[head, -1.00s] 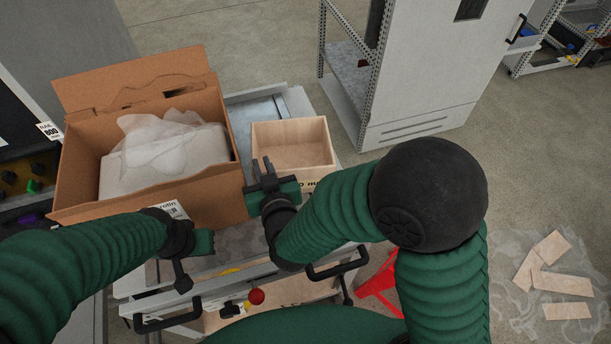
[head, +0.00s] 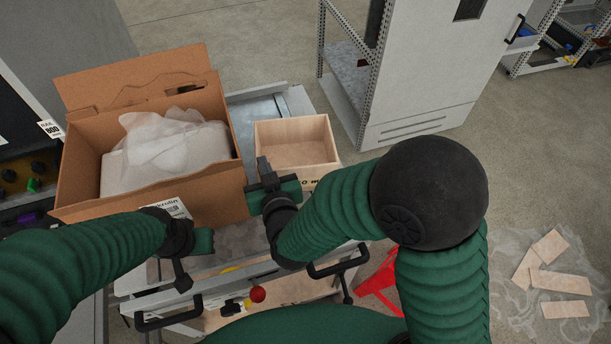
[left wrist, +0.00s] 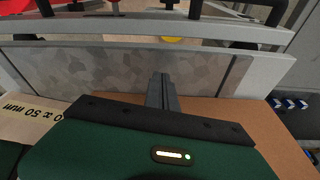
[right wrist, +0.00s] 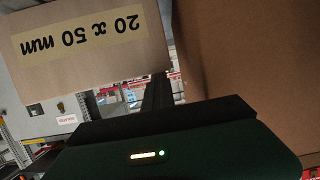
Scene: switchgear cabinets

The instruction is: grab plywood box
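The plywood box (head: 297,156), light wood and open at the top, stands on the cart to the right of the cardboard box. Its near side, with a "20 x 50 mm" label, shows in the right wrist view (right wrist: 85,45). My right gripper (head: 264,168) is at the box's near left corner, beside the cardboard box. Its fingers (right wrist: 157,90) look closed together with nothing between them. My left gripper (head: 188,270) is low in front of the cardboard box, away from the plywood box. Its fingers (left wrist: 162,90) look closed and empty.
The cardboard box (head: 212,180) holds a white wrapped object (head: 165,155) and crowds the left side. The grey cart (head: 270,105) has black handles (head: 338,262) and a red knob (head: 258,294) in front. A light grey cabinet (head: 430,70) stands behind. Wooden boards (head: 558,281) lie on the right floor.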

